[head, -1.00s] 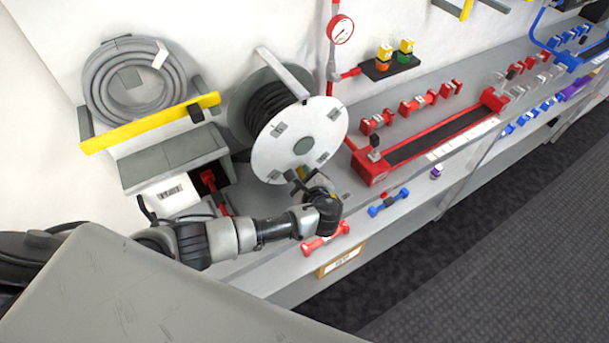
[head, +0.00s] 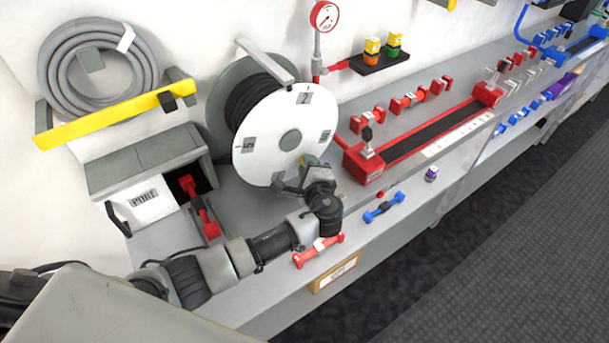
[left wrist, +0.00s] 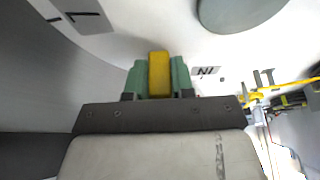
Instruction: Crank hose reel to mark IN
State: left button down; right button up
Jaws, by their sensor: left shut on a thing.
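The hose reel has a white disc face (head: 268,165) with a grey hub and several small labels near its rim; black hose is wound behind it. My left gripper (head: 307,168) is at the lower right of the disc. In the left wrist view its green fingers (left wrist: 159,78) are shut on the yellow crank handle (left wrist: 159,72). The IN label (left wrist: 206,71) shows upside down on the disc, just right of the handle. The gripper and wrist hide part of the disc's lower edge in the head view. My right gripper is not in view.
A grey coiled hose (head: 95,70) hangs on the wall behind a yellow bar (head: 110,118). A grey box (head: 150,165) marked PORT stands left of the reel. A red-framed track (head: 425,125) lies right.

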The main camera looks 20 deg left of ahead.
pick_arm(q)
jog(key=shift+w+d, duration=0.1)
jog(key=shift+d, duration=0.05)
dwell(0.4)
jog(key=c, duration=1)
grip_release()
jog(key=shift+o, duration=0.2)
jog(key=shift+s+d+b, duration=0.3)
jog(key=shift+s+b, duration=0.05)
jog(key=shift+s, duration=0.1)
jog(key=b+v, duration=0.1)
jog(key=v, duration=0.8)
jog(key=shift+s+d+b, duration=0.15)
jog(key=shift+s+b, duration=0.2)
